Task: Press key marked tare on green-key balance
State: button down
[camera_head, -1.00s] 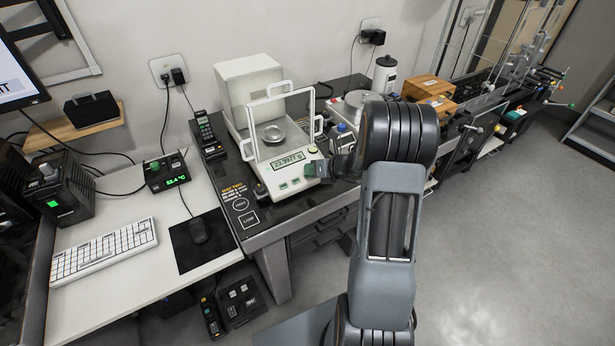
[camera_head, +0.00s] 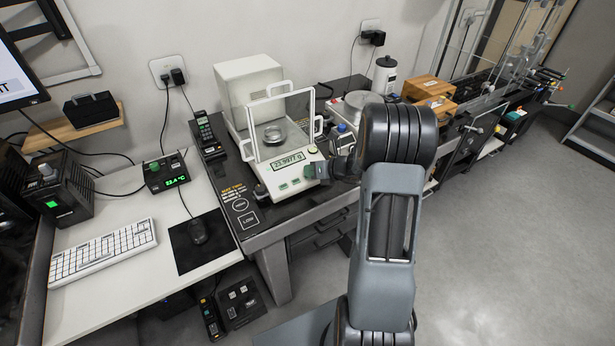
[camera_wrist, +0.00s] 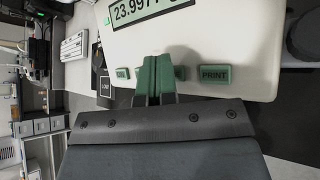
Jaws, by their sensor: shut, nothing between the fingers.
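The green-key balance (camera_head: 262,185) stands on the dark table with its glass draft shield. Its display (camera_head: 287,162) reads 23.9977 g. In the wrist view the white front panel (camera_wrist: 245,45) carries a row of green keys: a print key (camera_wrist: 215,74) at right, a left key (camera_wrist: 121,73) with a label too small to read surely, and a middle key (camera_wrist: 181,73) partly hidden behind the fingers, its label covered. My gripper (camera_wrist: 155,62) is shut and empty, its greenish fingertips over the middle of the row. Contact cannot be told. In the head view my gripper (camera_head: 318,170) is at the panel's right side.
A metal dish (camera_head: 274,134) sits in the balance. A bottle with a blue cap (camera_head: 342,128) and wooden boxes (camera_head: 428,90) stand to the right. A handset (camera_head: 206,135) stands left of the balance. The keyboard (camera_head: 103,252) and mouse (camera_head: 199,231) lie on the white desk.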

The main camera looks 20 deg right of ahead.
jog(key=shift+r, duration=0.1)
dwell(0.4)
jog(key=shift+s+r+p, duration=0.25)
jog(key=shift+r+p, duration=0.4)
jog(key=shift+p, duration=0.05)
jog(key=shift+r, duration=0.1)
jog(key=r+p, duration=0.2)
jog(key=s+r+p, duration=0.1)
jog(key=r+p, duration=0.1)
jog(key=shift+s+d+r, duration=0.1)
jog(key=shift+s+r, duration=0.1)
jog(key=shift+r, duration=0.05)
dwell(0.8)
